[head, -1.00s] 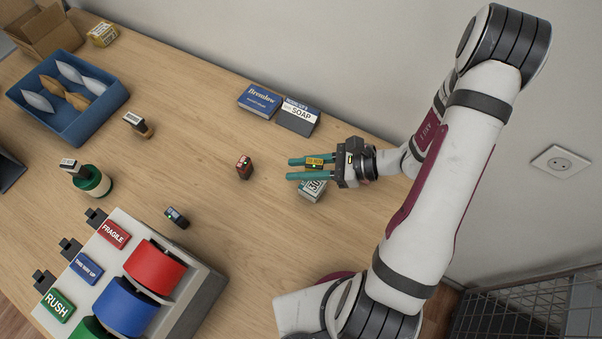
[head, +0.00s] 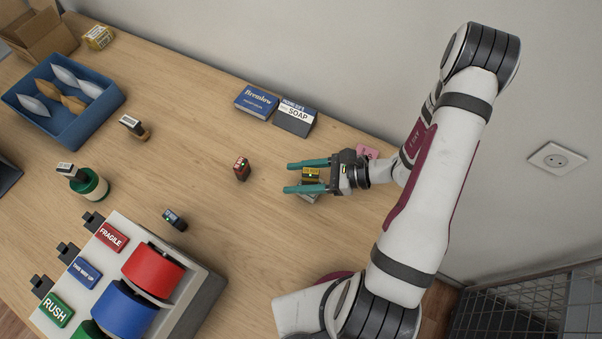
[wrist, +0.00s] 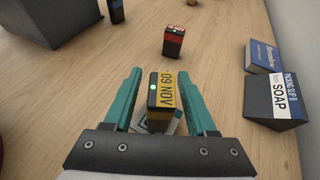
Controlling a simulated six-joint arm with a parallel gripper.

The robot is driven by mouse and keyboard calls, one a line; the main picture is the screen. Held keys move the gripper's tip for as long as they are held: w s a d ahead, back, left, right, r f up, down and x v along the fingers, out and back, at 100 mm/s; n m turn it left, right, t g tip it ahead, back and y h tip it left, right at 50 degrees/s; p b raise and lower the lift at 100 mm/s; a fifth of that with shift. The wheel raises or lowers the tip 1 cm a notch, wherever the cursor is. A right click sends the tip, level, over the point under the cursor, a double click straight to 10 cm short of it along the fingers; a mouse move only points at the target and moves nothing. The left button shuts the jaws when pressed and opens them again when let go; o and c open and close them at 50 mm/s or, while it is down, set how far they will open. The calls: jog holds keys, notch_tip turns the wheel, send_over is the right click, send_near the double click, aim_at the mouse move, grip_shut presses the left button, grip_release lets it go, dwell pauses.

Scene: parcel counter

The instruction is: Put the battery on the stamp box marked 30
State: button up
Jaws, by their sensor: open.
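A yellow-and-black block with a small green light and the label 09 NOV, apparently the battery (head: 312,174), stands between the fingers of my gripper (head: 288,176). In the wrist view the battery (wrist: 167,98) shows between the two open teal fingers (wrist: 161,75), with a narrow gap at its left; contact at its right is unclear. A small pale box (head: 309,196) shows just below the battery, which seems to rest on it. Its 30 reads in the earlier head view but is mostly hidden now. In the wrist view the box (wrist: 174,127) shows only in part.
A red-and-black block (head: 242,168) and a dark blue block (head: 174,219) stand to the left on the table. A blue Bremlow box (head: 256,101) and a SOAP box (head: 295,121) lie near the wall. A tape dispenser (head: 205,275) stands in front. Wood between is clear.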

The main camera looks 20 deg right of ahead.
jog(key=shift+r, duration=0.2)
jog(key=v, duration=1.2)
jog(key=s+a+r+n+g+h, duration=0.5)
jog(key=s+a+r+n+h, duration=0.5)
jog(key=n, duration=0.7)
notch_tip(320, 180, up, 3)
jog(key=shift+s+a+r+h, duration=0.1)
jog(key=shift+s+a+h, duration=0.2)
jog(key=shift+s+a, duration=0.85)
